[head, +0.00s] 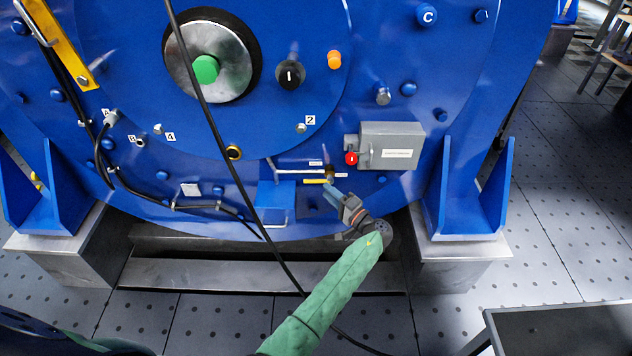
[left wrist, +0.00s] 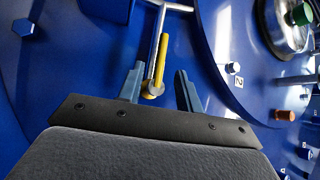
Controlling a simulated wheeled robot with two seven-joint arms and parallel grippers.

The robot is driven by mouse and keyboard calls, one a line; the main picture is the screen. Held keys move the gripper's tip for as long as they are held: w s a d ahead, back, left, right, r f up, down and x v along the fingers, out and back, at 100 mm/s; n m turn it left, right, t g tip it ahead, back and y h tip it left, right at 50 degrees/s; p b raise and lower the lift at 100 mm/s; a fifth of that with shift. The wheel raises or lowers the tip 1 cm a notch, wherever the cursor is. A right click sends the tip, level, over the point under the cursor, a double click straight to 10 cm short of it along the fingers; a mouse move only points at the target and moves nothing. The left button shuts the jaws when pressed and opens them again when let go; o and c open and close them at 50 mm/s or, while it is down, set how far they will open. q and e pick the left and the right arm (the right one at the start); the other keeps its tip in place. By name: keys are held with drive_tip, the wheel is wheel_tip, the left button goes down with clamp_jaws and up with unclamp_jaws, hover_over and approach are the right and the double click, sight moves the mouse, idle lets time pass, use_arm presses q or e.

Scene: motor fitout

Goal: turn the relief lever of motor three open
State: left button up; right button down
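The yellow relief lever (head: 315,181) sits low on the blue motor face, below the grey box. It lies roughly level, pointing left from a small brass fitting (head: 329,174). My left gripper (head: 332,192) is just below and right of the lever. In the left wrist view the lever (left wrist: 161,60) runs alongside a silver pipe (left wrist: 155,35), with its round pivot end (left wrist: 152,91) between the fingers. My left gripper (left wrist: 158,71) is open there, with a gap on both sides of the lever. I cannot tell whether a finger touches it. My right gripper is not in view.
A grey box (head: 390,146) with a red knob (head: 351,158) sits above right of my gripper. A blue bracket (head: 275,203) stands left of the lever. A black cable (head: 235,176) hangs across the motor. A dark table (head: 560,330) is at lower right.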

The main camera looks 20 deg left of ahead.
sight(314, 181)
use_arm(q)
drive_tip(key=x, duration=0.7)
drive_tip(key=shift+a, duration=0.15)
clamp_jaws()
